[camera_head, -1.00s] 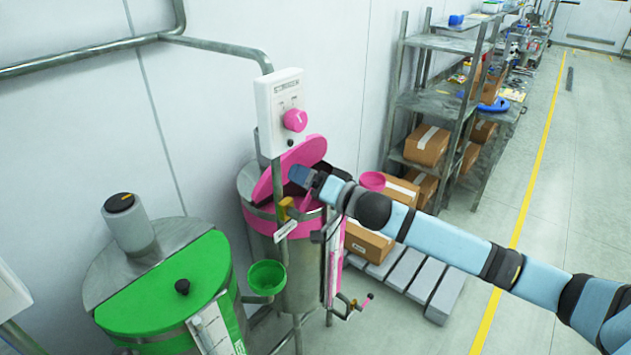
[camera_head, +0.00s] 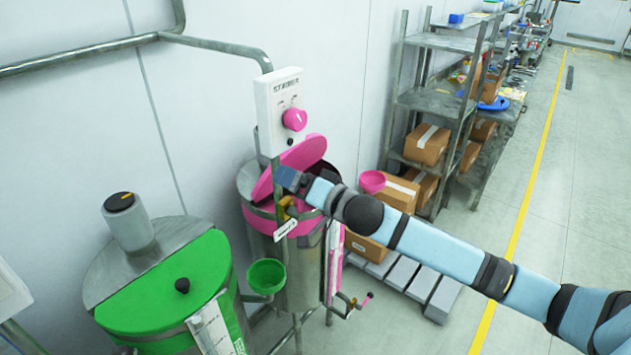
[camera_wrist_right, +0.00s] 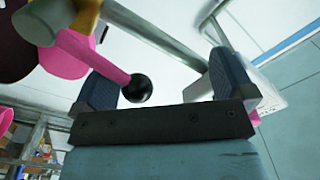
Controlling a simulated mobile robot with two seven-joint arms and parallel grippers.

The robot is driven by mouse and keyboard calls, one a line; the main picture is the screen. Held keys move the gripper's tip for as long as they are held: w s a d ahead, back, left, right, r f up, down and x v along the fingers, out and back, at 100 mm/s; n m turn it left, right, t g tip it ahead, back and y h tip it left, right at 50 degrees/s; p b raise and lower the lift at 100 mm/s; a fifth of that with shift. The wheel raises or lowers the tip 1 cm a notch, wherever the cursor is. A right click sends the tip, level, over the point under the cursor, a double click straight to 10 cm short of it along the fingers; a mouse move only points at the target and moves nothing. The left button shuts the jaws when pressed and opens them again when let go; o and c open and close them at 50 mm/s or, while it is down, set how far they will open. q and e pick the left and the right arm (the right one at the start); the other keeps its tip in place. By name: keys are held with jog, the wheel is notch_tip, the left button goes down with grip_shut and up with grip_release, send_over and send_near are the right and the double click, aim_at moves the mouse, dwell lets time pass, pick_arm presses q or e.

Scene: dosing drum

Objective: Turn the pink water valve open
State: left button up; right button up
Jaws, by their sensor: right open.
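The pink valve handle (camera_wrist_right: 96,56) shows in the right wrist view as a pink bar ending in a black ball (camera_wrist_right: 137,88). The bar comes from a yellow fitting (camera_wrist_right: 88,15). My right gripper (camera_wrist_right: 166,80) is open. The ball appears between its two fingers, nearer the left one, and does not look gripped. In the head view my right gripper (camera_head: 289,179) is at the front of the raised pink lid (camera_head: 292,160), above the yellow fitting (camera_head: 284,210). There the gripper and arm hide the pink bar. My left gripper is not in view.
A white control box (camera_head: 280,108) with a pink knob (camera_head: 294,119) stands above the steel drum (camera_head: 300,282). A small lower tap (camera_head: 355,304) sticks out at right. A green-lidded drum (camera_head: 170,290) and green funnel (camera_head: 266,277) are at left. Boxes (camera_head: 368,248) and shelves stand behind my arm.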

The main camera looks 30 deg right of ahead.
jog(key=shift+s+a, duration=0.3)
jog(key=shift+a, duration=0.4)
jog(key=shift+d+f, duration=0.1)
jog(key=shift+f, duration=0.1)
jog(key=shift+w+d+f, duration=0.2)
jog(key=shift+d+f, duration=0.1)
jog(key=shift+d, duration=0.05)
jog(key=v, duration=0.9)
